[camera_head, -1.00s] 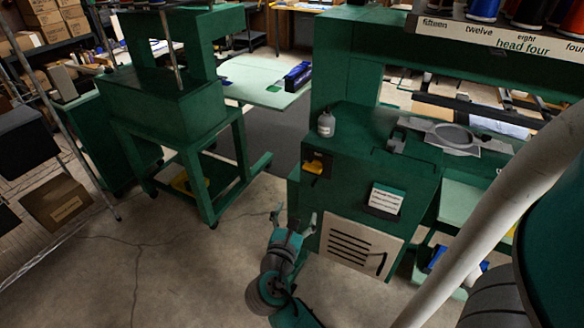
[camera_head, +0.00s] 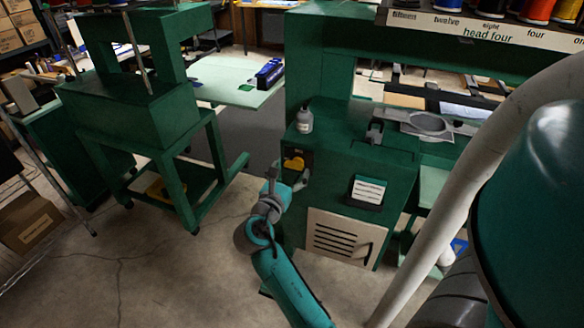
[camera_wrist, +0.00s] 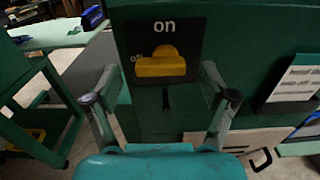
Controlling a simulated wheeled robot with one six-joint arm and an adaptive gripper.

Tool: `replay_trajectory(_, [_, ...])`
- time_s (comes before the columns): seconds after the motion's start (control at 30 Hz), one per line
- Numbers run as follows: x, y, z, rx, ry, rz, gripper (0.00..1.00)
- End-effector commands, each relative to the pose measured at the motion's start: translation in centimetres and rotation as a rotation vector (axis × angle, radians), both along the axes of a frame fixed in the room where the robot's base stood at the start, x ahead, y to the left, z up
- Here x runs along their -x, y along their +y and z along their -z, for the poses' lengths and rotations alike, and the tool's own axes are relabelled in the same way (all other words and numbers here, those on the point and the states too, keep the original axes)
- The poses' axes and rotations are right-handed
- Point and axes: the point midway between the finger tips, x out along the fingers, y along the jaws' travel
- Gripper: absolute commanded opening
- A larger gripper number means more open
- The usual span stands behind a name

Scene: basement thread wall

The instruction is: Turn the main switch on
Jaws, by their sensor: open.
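The main switch (camera_wrist: 160,66) is a yellow knob on a black plate marked "on" at the top and "off" at the left. Its yellow handle lies about level, with a round hub above it. In the head view the switch (camera_head: 293,163) sits on the front left of the green machine cabinet (camera_head: 330,180). My gripper (camera_wrist: 161,98) is open and empty in the wrist view, its fingers spread left and right, a little below the knob. It does not appear to hold the knob. In the head view my gripper (camera_head: 287,178) is just in front of and below the switch.
A white label (camera_head: 368,190) and a pale vented panel (camera_head: 338,238) are on the cabinet front. A grey bottle (camera_head: 304,121) stands on its top. Another green machine (camera_head: 135,110) stands at the left, with clear concrete floor (camera_head: 150,265) in front.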

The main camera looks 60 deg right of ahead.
Motion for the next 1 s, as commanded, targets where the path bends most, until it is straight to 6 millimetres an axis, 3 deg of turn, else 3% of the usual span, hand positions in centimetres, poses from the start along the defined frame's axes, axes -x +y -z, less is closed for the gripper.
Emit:
replay_trajectory(0.2, [-0.1, -1.7, 0.0, 0.000, -0.002, 0.000, 0.83])
replay_trajectory(0.5, [-0.2, -1.8, 0.0, 0.001, -0.001, -0.001, 0.83])
replay_trajectory(0.77, [-0.1, -1.8, 0.0, 0.000, -0.001, -0.001, 0.23])
replay_trajectory(1.0, [-0.1, -1.8, 0.0, -0.001, -0.013, -0.001, 0.23])
